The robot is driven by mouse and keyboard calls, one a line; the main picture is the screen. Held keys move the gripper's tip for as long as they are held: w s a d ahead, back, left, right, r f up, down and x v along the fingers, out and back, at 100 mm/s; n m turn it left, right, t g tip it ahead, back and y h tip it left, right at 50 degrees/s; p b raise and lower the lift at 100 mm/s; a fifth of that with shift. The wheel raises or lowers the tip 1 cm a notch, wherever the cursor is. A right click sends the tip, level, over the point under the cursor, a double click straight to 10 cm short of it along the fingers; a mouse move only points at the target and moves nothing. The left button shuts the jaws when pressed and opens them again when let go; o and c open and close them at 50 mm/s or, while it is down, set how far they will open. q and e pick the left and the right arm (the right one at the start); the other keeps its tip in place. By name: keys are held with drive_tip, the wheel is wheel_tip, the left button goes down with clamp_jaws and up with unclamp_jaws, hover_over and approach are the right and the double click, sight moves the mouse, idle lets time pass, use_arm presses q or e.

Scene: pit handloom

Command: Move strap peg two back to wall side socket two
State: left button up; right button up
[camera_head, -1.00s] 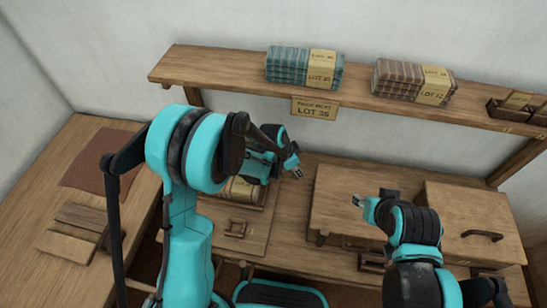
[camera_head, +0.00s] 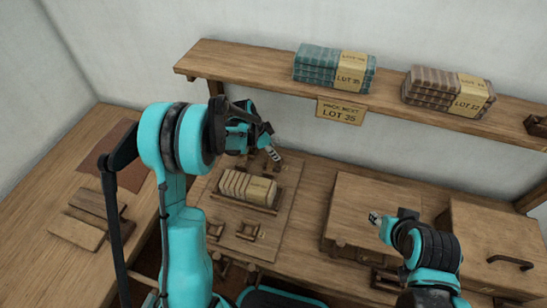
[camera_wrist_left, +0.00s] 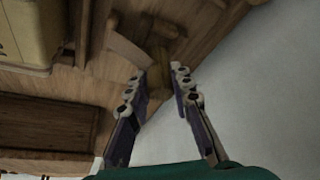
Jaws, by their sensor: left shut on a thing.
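My left gripper (camera_head: 275,154) is over the wall side edge of the packing board (camera_head: 278,222), behind the cloth bundle. In the left wrist view its fingers (camera_wrist_left: 160,88) are shut on a small brown wooden piece (camera_wrist_left: 158,62), which I take to be strap peg two. The peg's lower end and socket two cannot be made out clearly. Two small wooden fittings (camera_head: 248,231) are at the board's near side. My right gripper (camera_head: 375,218) is over the wooden box, and its jaw state is too small to tell.
A folded cream cloth bundle (camera_head: 240,187) with a label band sits on the board. The wall shelf (camera_head: 225,62) holds teal cloth (camera_head: 318,66) and brown cloth (camera_head: 430,88). A wooden box (camera_head: 350,195) stands right of the board. Wood slats (camera_head: 75,229) lie at left.

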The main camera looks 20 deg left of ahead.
use_arm(q)
wheel_tip(320, 180, down, 3)
drive_tip(key=shift+r+b, duration=0.1)
drive_tip(key=shift+b, duration=0.3)
drive_tip(key=shift+d+r, duration=0.1)
drive_tip(key=o, duration=0.9)
drive_tip(key=shift+o, duration=0.2)
